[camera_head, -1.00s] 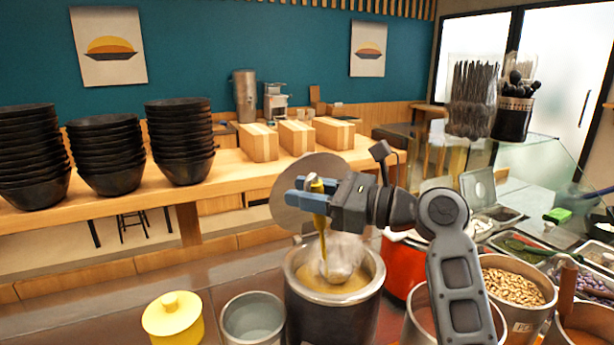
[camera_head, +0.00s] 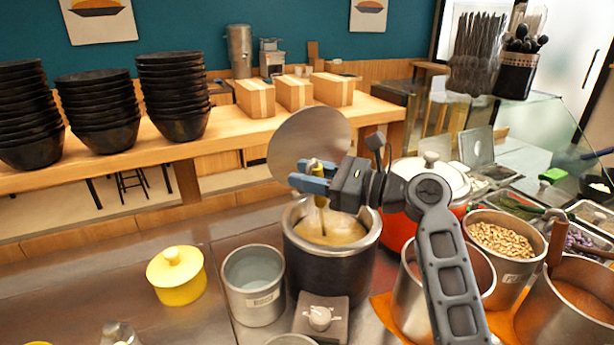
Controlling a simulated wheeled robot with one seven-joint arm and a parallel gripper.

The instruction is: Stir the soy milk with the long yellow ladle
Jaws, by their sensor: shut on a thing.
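My gripper (camera_head: 314,178) is shut on the upper handle of the long yellow ladle (camera_head: 320,200), above the pot. The ladle hangs down inside the dark metal pot (camera_head: 328,268), and its lower end is hidden in the liquid. The soy milk (camera_head: 335,230) in the pot looks pale tan. A round metal lid (camera_head: 310,136) stands tilted up behind the gripper.
A yellow lidded pot (camera_head: 176,277) and a grey metal container (camera_head: 253,285) stand left of the pot. A red pot with a white lid (camera_head: 436,176) is close on the right, beside a bean-filled pot (camera_head: 501,240). Bare counter (camera_head: 110,270) lies at far left.

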